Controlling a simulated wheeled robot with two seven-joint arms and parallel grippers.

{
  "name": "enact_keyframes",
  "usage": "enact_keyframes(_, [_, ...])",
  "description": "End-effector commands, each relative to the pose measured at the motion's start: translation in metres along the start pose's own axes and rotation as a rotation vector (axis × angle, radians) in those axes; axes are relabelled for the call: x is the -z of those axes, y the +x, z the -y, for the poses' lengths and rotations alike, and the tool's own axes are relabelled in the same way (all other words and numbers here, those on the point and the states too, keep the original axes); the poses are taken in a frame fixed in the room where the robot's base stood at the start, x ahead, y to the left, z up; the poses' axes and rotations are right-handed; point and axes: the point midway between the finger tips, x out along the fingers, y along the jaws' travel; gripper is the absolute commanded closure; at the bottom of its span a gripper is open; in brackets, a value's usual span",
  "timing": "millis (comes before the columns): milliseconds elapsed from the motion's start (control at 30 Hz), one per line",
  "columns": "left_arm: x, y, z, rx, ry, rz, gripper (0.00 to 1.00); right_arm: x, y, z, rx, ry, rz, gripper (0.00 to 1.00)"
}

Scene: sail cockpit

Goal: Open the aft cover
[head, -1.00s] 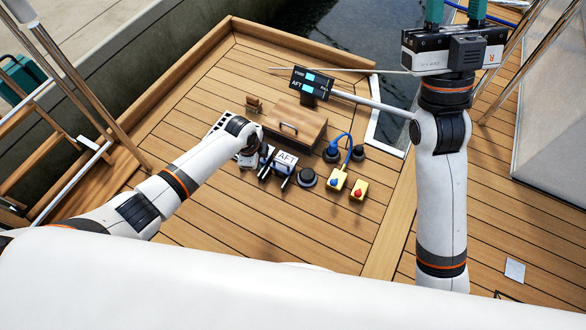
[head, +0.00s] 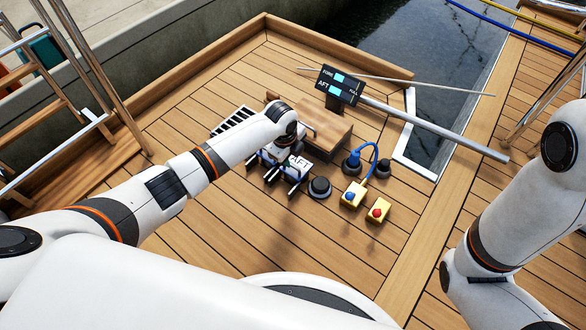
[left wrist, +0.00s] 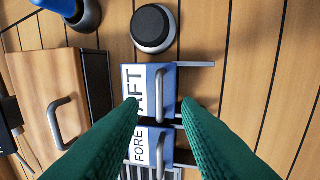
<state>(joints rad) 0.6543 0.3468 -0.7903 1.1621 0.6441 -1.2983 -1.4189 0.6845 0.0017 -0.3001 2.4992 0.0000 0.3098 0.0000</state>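The aft cover (left wrist: 141,84) is a blue and white lid lettered AFT with a metal pull handle (left wrist: 168,92); it looks shut. It also shows in the head view (head: 299,162), partly hidden by my left wrist. The fore cover (left wrist: 142,146), lettered FORE, sits beside it with its own handle. My left gripper (left wrist: 160,103) is open and points down over the covers. Its green fingers lie on either side of the aft handle in the wrist view; contact cannot be told. My right arm stands at the right of the head view, its gripper out of frame.
A wooden hatch (head: 322,130) with a handle stands beside the covers. A round black knob (head: 319,187), a yellow box with a blue button (head: 353,194) and one with a red button (head: 377,209) are close by. A FORE/AFT sign (head: 339,86) stands behind. Front deck is clear.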

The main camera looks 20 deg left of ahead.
Motion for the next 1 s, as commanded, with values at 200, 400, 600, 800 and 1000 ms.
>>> enact_keyframes(200, [0.0,0.038,0.0,-0.002,-0.001,0.0,0.69,-0.013,-0.027,-0.007,-0.003,-0.001,0.008,0.64])
enact_keyframes(400, [0.0,0.048,0.0,-0.002,0.0,0.0,0.69,-0.015,-0.035,-0.008,-0.003,-0.001,0.008,0.64])
enact_keyframes(600, [0.0,0.048,-0.001,-0.001,0.0,0.0,0.69,-0.015,-0.034,-0.008,-0.004,-0.001,0.008,0.64])
enact_keyframes(800, [0.0,0.047,-0.001,-0.001,0.0,0.0,0.86,-0.015,-0.034,-0.008,-0.004,-0.001,0.008,0.64])
enact_keyframes(1000, [0.0,0.048,0.0,-0.001,-0.001,0.0,1.0,-0.015,-0.034,-0.008,-0.004,-0.001,0.008,0.64])
